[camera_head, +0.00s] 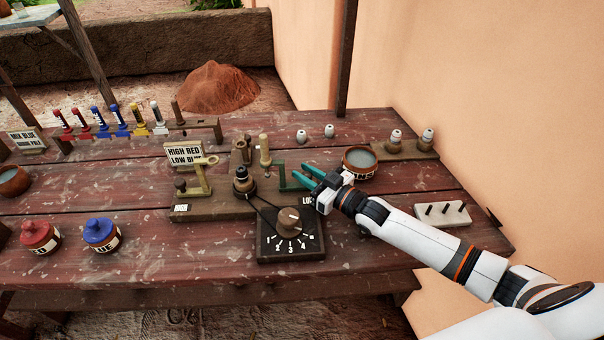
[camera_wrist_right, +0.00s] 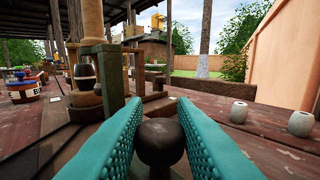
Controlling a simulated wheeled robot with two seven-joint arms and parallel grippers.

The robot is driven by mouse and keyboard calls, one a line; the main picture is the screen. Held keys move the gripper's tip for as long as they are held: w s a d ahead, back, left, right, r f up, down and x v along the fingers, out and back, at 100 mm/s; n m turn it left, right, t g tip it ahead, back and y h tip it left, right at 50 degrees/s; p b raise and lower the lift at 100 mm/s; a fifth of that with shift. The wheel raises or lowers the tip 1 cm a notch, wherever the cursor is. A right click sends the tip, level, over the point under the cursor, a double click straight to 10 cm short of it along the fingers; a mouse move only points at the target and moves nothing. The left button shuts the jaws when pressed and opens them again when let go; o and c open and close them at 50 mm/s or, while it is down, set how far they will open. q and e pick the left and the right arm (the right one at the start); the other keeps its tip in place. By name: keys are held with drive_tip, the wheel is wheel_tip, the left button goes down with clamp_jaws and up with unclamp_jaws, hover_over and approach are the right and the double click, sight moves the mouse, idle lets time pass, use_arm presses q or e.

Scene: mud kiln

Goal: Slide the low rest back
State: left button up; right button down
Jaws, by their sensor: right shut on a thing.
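A green L-shaped rest (camera_head: 283,176), which looks like the low rest, stands at the right side of the wooden fixture (camera_head: 208,209). A green upright (camera_wrist_right: 115,78) stands ahead in the right wrist view. My right gripper (camera_head: 304,176) reaches in from the right with its teal fingers at the rest's right end. In the right wrist view the fingers are shut on a dark round knob (camera_wrist_right: 160,142). The fingers hide the knob in the head view. My left gripper is not in view.
A numbered dial board (camera_head: 262,244) sits just in front of the gripper. A brass rest (camera_head: 202,178) is on the fixture's left. A round bowl (camera_head: 359,163) stands close behind the right gripper. Two small pale pieces (camera_head: 302,136) (camera_head: 329,131) stand behind. Lidded red (camera_head: 39,237) and blue (camera_head: 101,235) pots stand left.

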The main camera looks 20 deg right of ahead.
drive_tip(key=shift+d, duration=0.15)
drive_tip(key=c, duration=1.2)
unclamp_jaws()
drive_tip(key=shift+d, duration=0.15)
drive_tip(key=shift+s+d+f, duration=0.1)
drive_tip(key=shift+s+d, duration=0.1)
drive_tip(key=shift+s, duration=0.3)
drive_tip(key=b+v, duration=0.1)
drive_tip(key=v, duration=1)
drive_tip(key=shift+s, duration=0.1)
